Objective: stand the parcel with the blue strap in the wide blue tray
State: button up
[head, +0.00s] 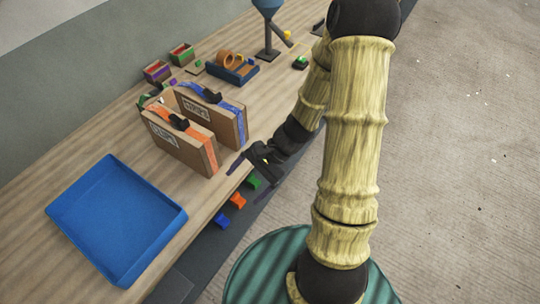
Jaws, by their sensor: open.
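The parcel with the blue strap (223,119) is a cardboard box standing upright on the bench, with a black handle on top and a white label. The wide blue tray (117,220) lies empty at the near left of the bench. My gripper (249,178) is open and empty at the bench's right edge, to the lower right of the parcel and apart from it. Its fingers are dark and partly hard to make out.
A parcel with an orange strap (178,145) stands between the blue-strapped parcel and the tray. A smaller blue tray (245,77) holding rings, a blue funnel stand (268,42) and small bins (181,54) are farther back. Colored pieces (238,200) lie beside the bench edge.

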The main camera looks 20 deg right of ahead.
jog(key=s+d+r+n+t+h, duration=0.1)
jog(key=d+r+n+t+h, duration=0.3)
jog(key=r+n+h, duration=0.5)
jog(key=shift+s+d+r+n+h, duration=0.35)
jog(key=shift+d+r+n, duration=0.4)
jog(key=shift+d+n, duration=0.2)
